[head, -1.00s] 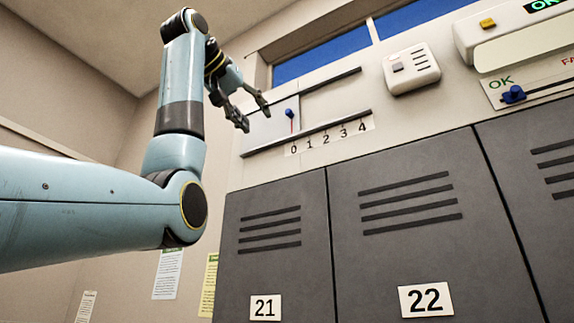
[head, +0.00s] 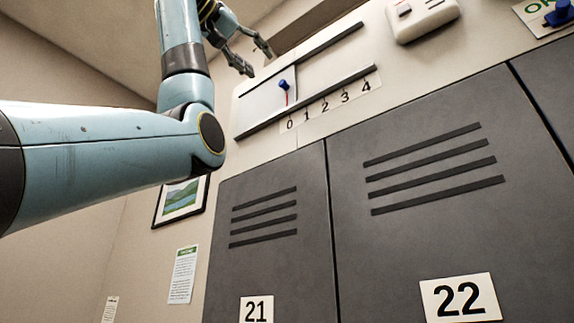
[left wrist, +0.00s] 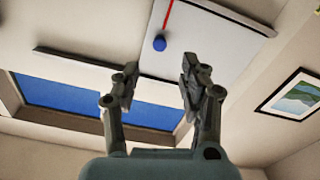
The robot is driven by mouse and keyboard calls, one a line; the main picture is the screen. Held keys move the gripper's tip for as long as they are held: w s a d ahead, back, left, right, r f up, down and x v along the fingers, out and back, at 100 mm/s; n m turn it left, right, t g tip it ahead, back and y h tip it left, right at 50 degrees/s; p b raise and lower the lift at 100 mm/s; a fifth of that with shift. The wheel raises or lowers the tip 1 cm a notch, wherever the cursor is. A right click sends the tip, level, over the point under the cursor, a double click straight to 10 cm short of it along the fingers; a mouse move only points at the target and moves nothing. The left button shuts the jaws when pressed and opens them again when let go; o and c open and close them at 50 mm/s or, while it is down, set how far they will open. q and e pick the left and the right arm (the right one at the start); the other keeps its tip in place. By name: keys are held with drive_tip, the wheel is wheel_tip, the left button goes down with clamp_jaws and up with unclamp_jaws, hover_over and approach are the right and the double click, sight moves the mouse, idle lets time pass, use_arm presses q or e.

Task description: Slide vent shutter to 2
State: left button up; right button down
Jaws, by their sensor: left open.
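The vent shutter (head: 259,104) is a pale panel between two dark rails on the wall. It has a blue knob (head: 283,85) with a red pointer line below it, which points at the 0 end of the number scale (head: 329,103) marked 0 to 4. My left gripper (head: 254,62) is open and empty, above and to the left of the knob and apart from it. In the left wrist view the knob (left wrist: 159,43) lies beyond the open fingers (left wrist: 158,85), between them and clear of both. My right gripper is not seen.
Grey lockers 21 (head: 264,240) and 22 (head: 430,190) stand below the scale. A white box (head: 422,15) and another blue knob (head: 561,14) are on the wall to the right. A framed picture (head: 181,200) hangs at the lower left.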

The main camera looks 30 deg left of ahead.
sight(281, 83)
use_arm(q)
drive_tip(key=w+p, duration=0.1)
drive_tip(key=w, duration=0.1)
drive_tip(key=w+p, duration=0.1)
drive_tip(key=w, duration=0.1)
drive_tip(key=shift+w+d+r, duration=0.2)
drive_tip(key=shift+w, duration=0.2)
drive_tip(key=w+p, duration=0.1)
drive_tip(key=w, duration=0.2)
drive_tip(key=shift+d+f, duration=0.1)
drive_tip(key=shift+w+p, duration=0.45)
drive_tip(key=shift+w, duration=0.2)
drive_tip(key=shift+f, duration=0.1)
drive_tip(key=shift+c, duration=1.8)
clamp_jaws()
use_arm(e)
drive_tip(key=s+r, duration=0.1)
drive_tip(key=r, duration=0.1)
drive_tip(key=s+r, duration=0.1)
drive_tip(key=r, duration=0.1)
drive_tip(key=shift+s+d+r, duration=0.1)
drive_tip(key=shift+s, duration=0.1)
